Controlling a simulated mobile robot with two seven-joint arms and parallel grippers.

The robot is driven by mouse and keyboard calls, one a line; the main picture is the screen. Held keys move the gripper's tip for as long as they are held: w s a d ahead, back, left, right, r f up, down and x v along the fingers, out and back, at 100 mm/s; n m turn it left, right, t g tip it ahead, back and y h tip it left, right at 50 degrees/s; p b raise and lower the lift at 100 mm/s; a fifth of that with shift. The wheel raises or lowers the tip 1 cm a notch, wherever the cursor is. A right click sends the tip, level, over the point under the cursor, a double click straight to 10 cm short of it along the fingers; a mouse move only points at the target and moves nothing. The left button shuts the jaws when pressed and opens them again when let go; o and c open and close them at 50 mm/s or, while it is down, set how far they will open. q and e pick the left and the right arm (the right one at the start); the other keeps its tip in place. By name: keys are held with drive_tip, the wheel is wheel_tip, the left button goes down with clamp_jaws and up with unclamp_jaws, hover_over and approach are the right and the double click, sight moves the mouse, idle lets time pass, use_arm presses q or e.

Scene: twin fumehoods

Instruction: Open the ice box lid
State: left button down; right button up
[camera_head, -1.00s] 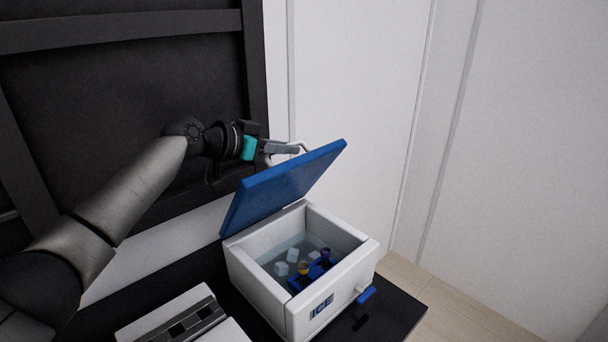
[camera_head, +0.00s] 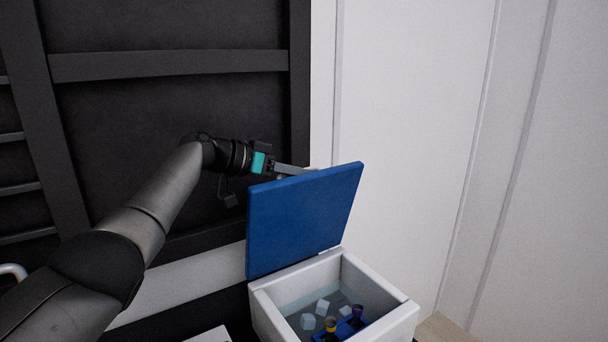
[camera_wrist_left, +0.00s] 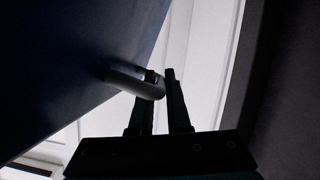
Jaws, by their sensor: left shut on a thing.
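The ice box (camera_head: 372,325) is a white box, open at the top, low in the middle of the head view. Its blue lid (camera_head: 305,217) stands steeply raised on the far left side of the box. My left gripper (camera_head: 302,172) is at the lid's upper edge, partly hidden behind it. My right gripper is not in view.
Inside the box are ice cubes (camera_head: 322,307) and a blue rack with several capped vials (camera_head: 357,312). A black framed panel (camera_head: 160,110) stands behind my left arm. A white wall (camera_head: 420,110) is to the right.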

use_arm(q)
drive_tip(key=shift+f, duration=0.1)
drive_tip(key=c, duration=0.9)
unclamp_jaws()
drive_tip(key=shift+w, duration=0.1)
drive_tip(key=shift+a, duration=0.15)
drive_tip(key=b+v, duration=0.1)
drive_tip(key=v, duration=1.4)
drive_tip(key=shift+b, duration=0.35)
